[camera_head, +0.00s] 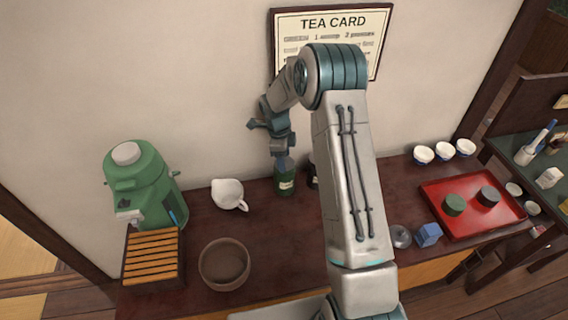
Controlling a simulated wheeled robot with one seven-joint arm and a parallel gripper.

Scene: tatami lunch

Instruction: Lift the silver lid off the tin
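A green tin (285,185) with a pale label stands upright on the dark red counter near the wall. My gripper (282,163) points down right over it, with the fingers at or just above its top. The fingers cover the tin's top, so I cannot tell whether a silver lid sits there or whether they touch it. The fingers overlap from this side, so their opening does not show. A small round silver-grey thing (401,236) lies on the counter right of my arm; I cannot tell what it is.
A dark container (314,178) stands close right of the tin, partly behind my arm. A white pitcher (227,193) is to the left, with a brown bowl (224,278) in front. A blue cube (429,234) and a red tray (477,232) are at right.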

